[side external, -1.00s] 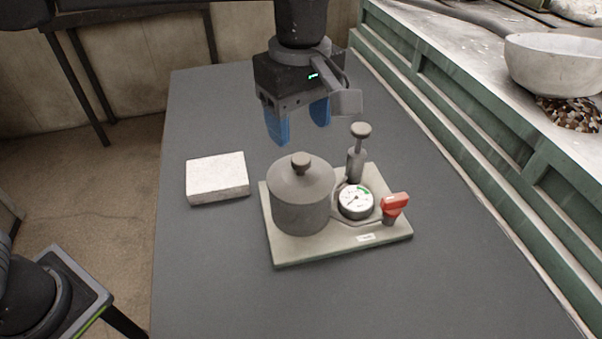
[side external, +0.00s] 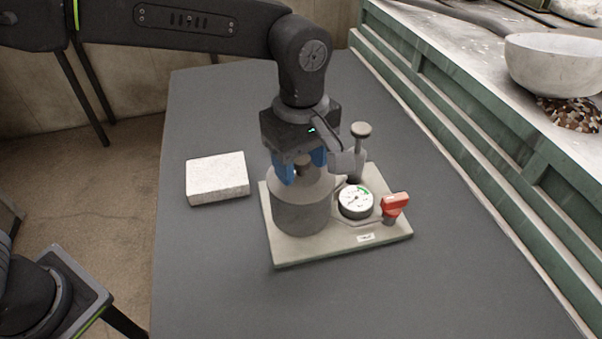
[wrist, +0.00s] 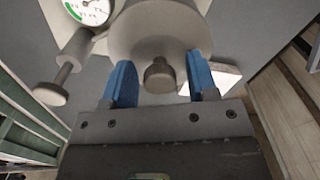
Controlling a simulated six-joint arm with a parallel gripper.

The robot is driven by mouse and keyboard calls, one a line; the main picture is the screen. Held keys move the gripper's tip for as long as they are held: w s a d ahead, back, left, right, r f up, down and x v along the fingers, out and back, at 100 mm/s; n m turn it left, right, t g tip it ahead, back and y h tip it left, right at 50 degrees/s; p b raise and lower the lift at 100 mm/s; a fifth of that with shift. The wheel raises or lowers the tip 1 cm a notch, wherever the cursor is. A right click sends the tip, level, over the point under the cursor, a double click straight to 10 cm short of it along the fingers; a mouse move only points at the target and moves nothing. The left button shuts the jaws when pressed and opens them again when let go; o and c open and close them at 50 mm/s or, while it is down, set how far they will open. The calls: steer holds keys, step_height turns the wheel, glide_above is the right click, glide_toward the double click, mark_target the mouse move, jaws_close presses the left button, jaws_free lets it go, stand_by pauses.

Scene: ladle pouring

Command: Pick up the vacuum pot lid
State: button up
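The vacuum pot (side external: 300,215) is a grey cylinder on a pale base plate (side external: 342,242). Its grey lid (side external: 312,185) is on top, with a round knob (side external: 303,164). My gripper (side external: 303,172) is low over the lid, pointing down, with its blue fingers on either side of the knob. In the wrist view my gripper (wrist: 161,80) is open, with clear gaps between each finger and the knob (wrist: 159,76). The lid (wrist: 158,30) shows beyond the knob there. The side view partly hides the knob behind the fingers.
On the base plate are a pressure gauge (side external: 355,201), a red-handled valve (side external: 394,205) and a pump post with a knob (side external: 361,131) close to my gripper's right. A white block (side external: 217,178) lies left of the pot. The front of the table (side external: 300,305) is clear.

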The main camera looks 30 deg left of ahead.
jaws_close()
steer(key=shift+r, duration=0.1)
stand_by(0.3)
